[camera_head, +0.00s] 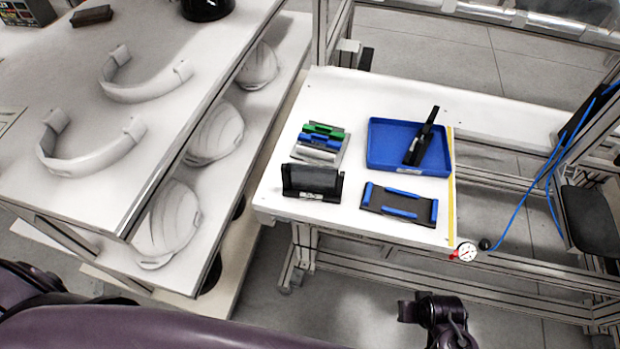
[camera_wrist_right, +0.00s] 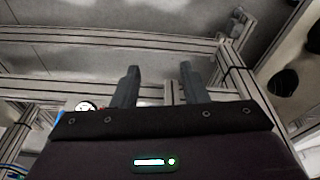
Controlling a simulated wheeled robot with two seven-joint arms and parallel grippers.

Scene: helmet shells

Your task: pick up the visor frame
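Two pale, U-shaped bands that look like visor frames lie on the upper left table. The nearer band (camera_head: 88,158) is close to the table's left part, and the farther band (camera_head: 140,92) lies behind it. My right gripper (camera_head: 424,308) is low at the bottom of the head view, in front of the right workbench and far from both bands. In the right wrist view its two fingers (camera_wrist_right: 157,90) stand apart with nothing between them. A purple arm link of mine crosses the bottom left of the head view; my left gripper is not visible.
Several white helmet shells (camera_head: 216,135) sit on the shelf below the left table. The right workbench (camera_head: 275,205) holds a blue tray (camera_head: 385,140) with a black tool, a black holder (camera_head: 312,182) and a blue-black fixture (camera_head: 400,203). A dial gauge (camera_head: 466,252) is at its front corner.

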